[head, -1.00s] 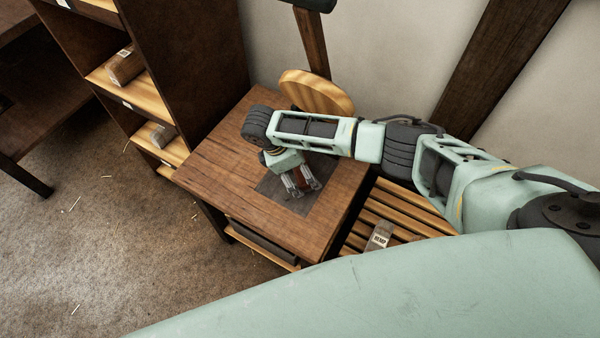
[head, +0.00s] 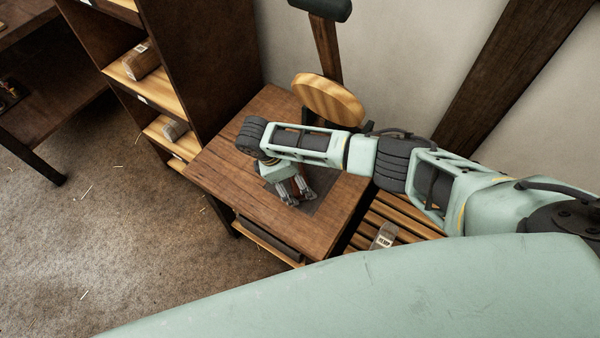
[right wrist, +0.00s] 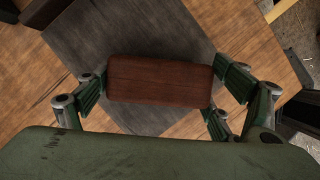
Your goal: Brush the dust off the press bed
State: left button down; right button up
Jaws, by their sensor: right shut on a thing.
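The press bed (head: 328,187) is a dark grey square plate set in the wooden table top; it also shows in the right wrist view (right wrist: 125,28). My right gripper (head: 298,199) points down over the bed's near-left part in the head view. In the right wrist view, it is shut on a reddish-brown wooden block (right wrist: 160,80), which looks like the back of a brush. Any bristles are hidden beneath it, and I cannot tell whether they touch the bed. I cannot make out dust clearly. My left gripper is not in view.
The wooden table (head: 235,160) is otherwise mostly clear. A round wooden disc (head: 328,100) stands at its back edge. A shelf unit (head: 205,50) with wrapped bundles stands at the left. A slatted rack (head: 405,218) at the right holds a labelled bundle (head: 384,236).

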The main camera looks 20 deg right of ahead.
aim_at(301, 164)
jog(key=shift+s+a+p, duration=0.65)
jog(key=shift+s+a, duration=0.2)
jog(key=shift+a, duration=0.15)
jog(key=shift+s+a+p, duration=0.3)
jog(key=shift+s+a, duration=0.1)
jog(key=shift+a, duration=0.15)
jog(key=shift+w+a+f+b, duration=0.1)
jog(key=shift+w+a+b, duration=0.45)
jog(key=shift+w+b, duration=0.15)
jog(key=shift+w+d, duration=0.35)
jog(key=shift+d, duration=0.15)
jog(key=shift+w+d, duration=0.95)
jog(key=shift+d, duration=0.2)
jog(key=shift+w+d+b, duration=0.15)
jog(key=shift+w+d, duration=0.45)
jog(key=shift+d, duration=0.2)
jog(key=shift+w+d+b, duration=0.15)
jog(key=shift+w+d, duration=0.4)
jog(key=shift+d, duration=0.25)
notch_tip(301, 164, up, 6)
jog(key=p, duration=0.6)
jog(key=shift+p, duration=0.3)
